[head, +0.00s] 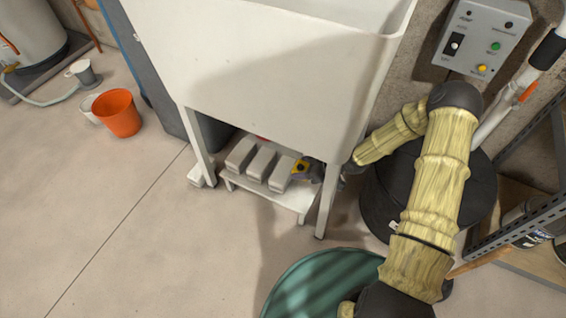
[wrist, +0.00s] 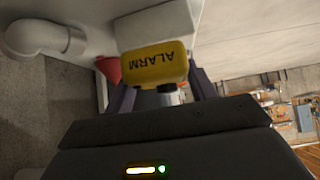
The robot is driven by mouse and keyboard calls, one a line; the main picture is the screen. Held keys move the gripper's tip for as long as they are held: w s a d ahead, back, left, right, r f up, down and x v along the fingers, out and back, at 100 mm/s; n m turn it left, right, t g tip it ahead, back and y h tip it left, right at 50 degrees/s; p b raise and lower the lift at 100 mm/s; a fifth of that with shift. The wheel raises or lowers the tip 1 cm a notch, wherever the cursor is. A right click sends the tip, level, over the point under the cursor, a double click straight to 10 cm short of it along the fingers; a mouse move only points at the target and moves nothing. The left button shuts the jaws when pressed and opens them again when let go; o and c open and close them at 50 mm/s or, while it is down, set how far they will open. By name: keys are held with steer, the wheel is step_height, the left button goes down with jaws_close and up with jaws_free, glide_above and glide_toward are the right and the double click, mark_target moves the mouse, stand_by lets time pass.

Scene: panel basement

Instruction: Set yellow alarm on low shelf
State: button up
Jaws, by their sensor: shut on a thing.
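The yellow alarm (wrist: 155,64), a small block with the word ALARM on it, is between the two fingers of my gripper (wrist: 160,88) in the wrist view. In the head view the yellow alarm (head: 300,167) shows as a small yellow patch with my gripper (head: 310,171) at its right, under the white sink. The low shelf (head: 290,196) is a white board low between the sink's legs. The alarm is over the shelf's right end. I cannot tell whether it touches the shelf.
Several grey-white blocks (head: 263,163) stand on the low shelf just left of the alarm. The sink basin (head: 270,70) is above, and its front right leg (head: 327,200) is close to my gripper. A black bin (head: 382,195) and a green round container (head: 320,285) stand nearby.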

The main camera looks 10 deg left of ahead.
steer(key=b, duration=0.4)
glide_above(292, 184)
steer(key=s+d, duration=0.1)
steer(key=d, duration=0.2)
step_height(292, 184, down, 6)
steer(key=shift+s+d+f, duration=0.1)
steer(key=shift+d, duration=0.05)
step_height(292, 184, down, 4)
steer(key=shift+r+b, duration=0.1)
steer(key=shift+b, duration=1.1)
steer(key=o, duration=1.1)
steer(key=shift+o, duration=0.2)
